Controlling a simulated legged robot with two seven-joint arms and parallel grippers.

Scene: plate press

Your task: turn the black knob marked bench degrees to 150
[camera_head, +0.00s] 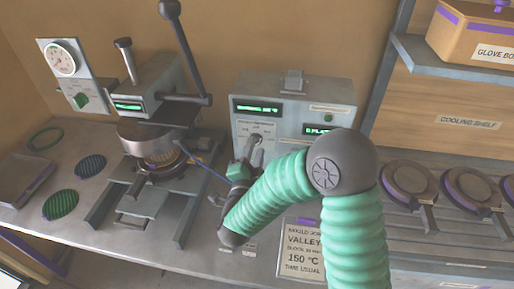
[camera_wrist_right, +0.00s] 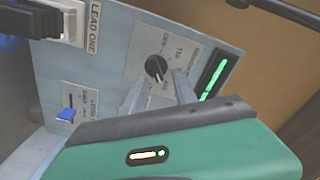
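The black knob (camera_wrist_right: 156,68) sits on a white dial plate on the face of a grey control box (camera_head: 300,95). In the right wrist view its pale pointer line shows, but the scale marks are too blurred to read surely. My right gripper (camera_wrist_right: 160,90) is open. Its two grey fingers are spread, with the tips just short of the knob and one to each side of its line. No contact is clear. My left gripper is not in view.
A plate press (camera_head: 160,140) with a long lever stands left of the box. A blue switch (camera_wrist_right: 66,115) and a lead socket (camera_wrist_right: 75,20) share the box face. A card (camera_head: 300,250) reading 150 °C is at the bench front. Round plates (camera_head: 410,178) lie at right.

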